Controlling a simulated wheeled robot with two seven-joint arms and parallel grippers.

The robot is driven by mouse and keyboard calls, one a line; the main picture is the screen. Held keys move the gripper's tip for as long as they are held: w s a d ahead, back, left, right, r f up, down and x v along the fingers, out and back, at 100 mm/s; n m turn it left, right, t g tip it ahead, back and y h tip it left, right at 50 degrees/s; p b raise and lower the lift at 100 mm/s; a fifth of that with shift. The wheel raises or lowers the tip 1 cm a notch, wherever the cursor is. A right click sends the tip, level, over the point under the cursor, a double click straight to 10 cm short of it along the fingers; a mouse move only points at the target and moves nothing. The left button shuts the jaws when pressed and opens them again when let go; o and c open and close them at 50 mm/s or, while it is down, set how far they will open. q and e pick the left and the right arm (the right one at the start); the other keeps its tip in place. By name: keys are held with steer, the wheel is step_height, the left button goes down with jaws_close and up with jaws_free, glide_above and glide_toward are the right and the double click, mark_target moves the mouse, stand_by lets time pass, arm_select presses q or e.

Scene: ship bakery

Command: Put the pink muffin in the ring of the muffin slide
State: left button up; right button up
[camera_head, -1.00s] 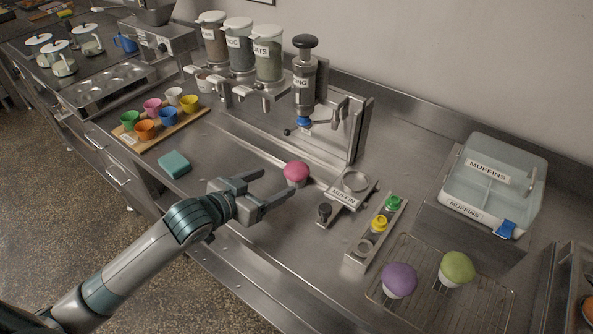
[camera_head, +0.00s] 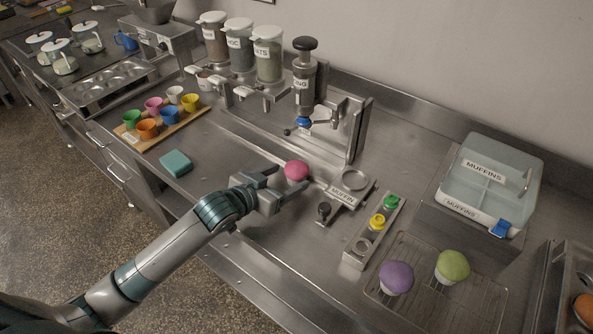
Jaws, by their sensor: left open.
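The pink muffin (camera_head: 296,170) stands upright on the steel counter, just left of the muffin slide. The muffin slide (camera_head: 343,194) is a metal plate labelled MUFFIN with a round ring (camera_head: 354,180) at its far end and a black knob (camera_head: 324,209) at its near end. The ring looks empty. My left gripper (camera_head: 290,178) is open. Its fingers point at the pink muffin, one at the muffin's left and one on its near side; I cannot tell whether they touch it. My right gripper is not in view.
A rack (camera_head: 420,310) with a purple muffin (camera_head: 396,278) and a green muffin (camera_head: 452,267) stands at right, near a MUFFINS box (camera_head: 490,180). A small holder (camera_head: 360,250) has green and yellow pieces. A teal sponge (camera_head: 176,163) lies at left. Dispensers (camera_head: 268,55) stand behind.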

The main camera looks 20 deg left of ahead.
mark_target(292, 176)
arm_select(q)
steer(key=shift+p+x, duration=0.4)
steer(key=shift+x, duration=1.2)
steer(key=shift+s, duration=0.1)
steer(key=shift+c, duration=0.7)
steer(key=c, duration=0.6)
